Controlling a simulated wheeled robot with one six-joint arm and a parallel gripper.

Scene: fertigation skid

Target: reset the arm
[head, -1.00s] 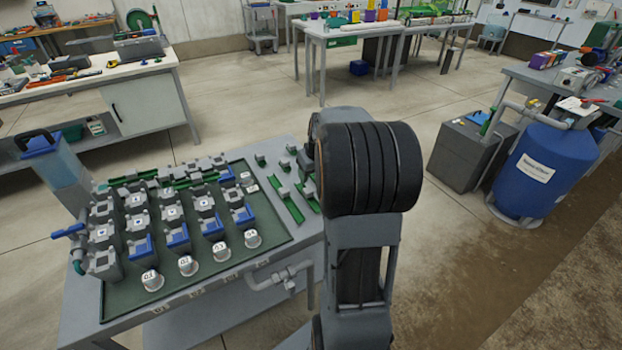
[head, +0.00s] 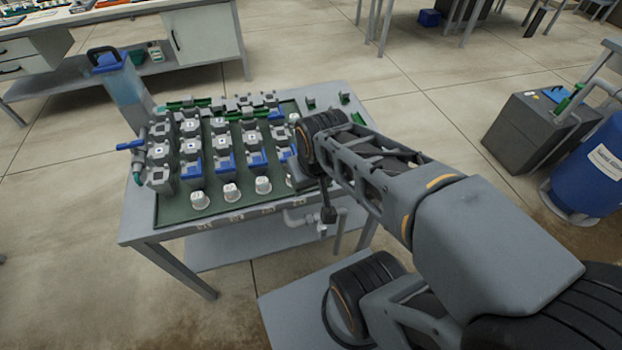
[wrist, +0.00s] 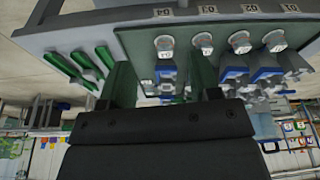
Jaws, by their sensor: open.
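My gripper (wrist: 163,82) is open in the wrist view, its two dark fingers apart with nothing held between them. In the head view my arm reaches from the lower right to the right front of the skid table (head: 160,228). A small dark end part hangs by the table's front edge there, but the jaws are too small to make out. The wrist view shows the table upside down, with white-capped cups (wrist: 240,41) and blue-handled valves (wrist: 233,72) beyond the fingers.
Rows of grey valve blocks (head: 190,147) stand on the green mat (head: 172,210). Grey pipework (head: 300,222) sticks out at the table's front. A clear blue-topped container (head: 122,85) stands at the left. A blue tank (head: 598,165) and grey box (head: 535,125) stand right. Floor between is open.

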